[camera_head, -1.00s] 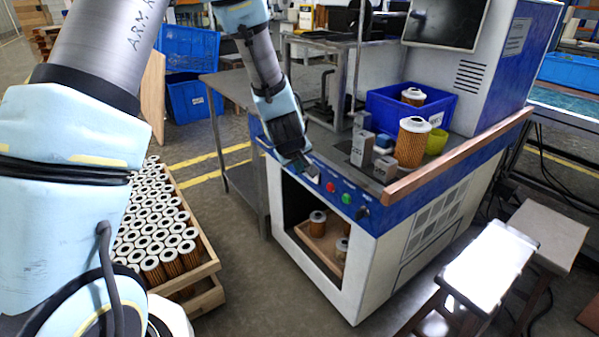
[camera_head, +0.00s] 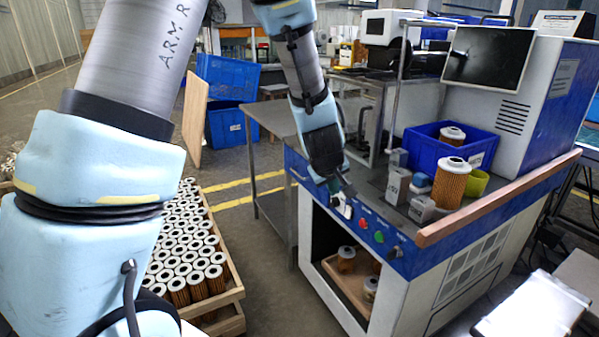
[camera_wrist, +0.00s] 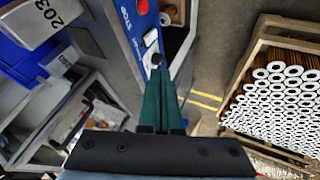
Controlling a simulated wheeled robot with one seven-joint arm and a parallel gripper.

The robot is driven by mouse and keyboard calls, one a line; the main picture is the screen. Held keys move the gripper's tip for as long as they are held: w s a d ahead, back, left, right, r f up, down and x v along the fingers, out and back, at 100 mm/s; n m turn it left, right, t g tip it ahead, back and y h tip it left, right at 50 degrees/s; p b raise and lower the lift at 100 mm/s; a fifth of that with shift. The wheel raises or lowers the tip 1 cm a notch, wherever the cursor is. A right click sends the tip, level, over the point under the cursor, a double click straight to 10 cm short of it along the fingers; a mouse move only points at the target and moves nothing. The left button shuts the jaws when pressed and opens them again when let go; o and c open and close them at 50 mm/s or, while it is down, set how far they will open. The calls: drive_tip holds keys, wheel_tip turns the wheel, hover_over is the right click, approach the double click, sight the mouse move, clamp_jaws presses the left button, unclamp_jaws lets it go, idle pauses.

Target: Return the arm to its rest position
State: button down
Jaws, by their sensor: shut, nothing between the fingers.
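My arm reaches from the left foreground over to the machine bench in the head view. My gripper (camera_head: 341,192) hangs in front of the bench's front panel, near its upper left corner. In the wrist view the two green fingers of my gripper (camera_wrist: 157,75) lie together, shut and empty. Their tips appear over or close to the blue panel with the buttons; I cannot tell whether they touch it.
The bench holds a blue bin (camera_head: 425,141), a filter cartridge (camera_head: 452,186), a yellow-green cup (camera_head: 477,183) and grey numbered blocks (camera_head: 397,186). A crate of filters (camera_head: 233,292) stands at lower left. Floor between crate and bench is clear.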

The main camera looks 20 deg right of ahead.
drive_tip(key=shift+a, duration=0.1)
drive_tip(key=w+a+r+g+y+p, duration=0.1)
drive_tip(key=a+r+y, duration=0.15)
drive_tip(key=a, duration=1.25)
drive_tip(key=s+a+r+m+g+y, duration=0.1)
drive_tip(key=s+a, duration=0.3)
drive_tip(key=a, duration=0.6)
drive_tip(key=s+a+r+g+y, duration=0.1)
drive_tip(key=s+a, duration=0.3)
drive_tip(key=a, duration=0.6)
drive_tip(key=shift+s+r+m+g+p, duration=0.3)
drive_tip(key=shift+r+m+g+p, duration=0.1)
drive_tip(key=shift+r+g, duration=0.15)
drive_tip(key=c, duration=1.6)
unclamp_jaws()
